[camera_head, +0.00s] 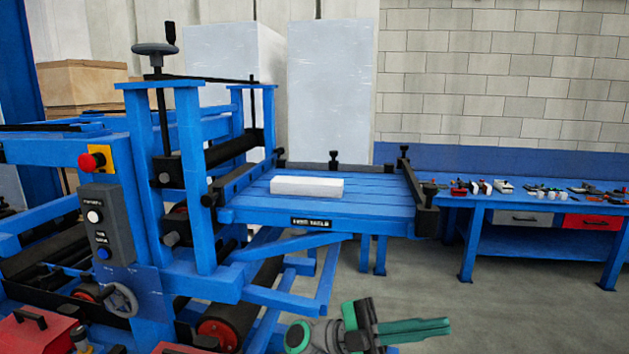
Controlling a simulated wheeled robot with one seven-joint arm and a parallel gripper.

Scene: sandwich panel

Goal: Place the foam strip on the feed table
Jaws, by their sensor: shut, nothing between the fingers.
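A dark label plate is fixed to the table's front edge. My gripper (447,327), with green fingers, is at the bottom of the view, lower than the table and apart from the strip. Its fingers point right, are shut together and hold nothing.
A blue roller machine with black rollers, a handwheel and a red button (88,162) adjoins the table's left side. Black guides and clamps edge the table. A blue workbench (520,205) with small tools stands right. Tall white panels (330,90) stand behind. Floor at lower right is clear.

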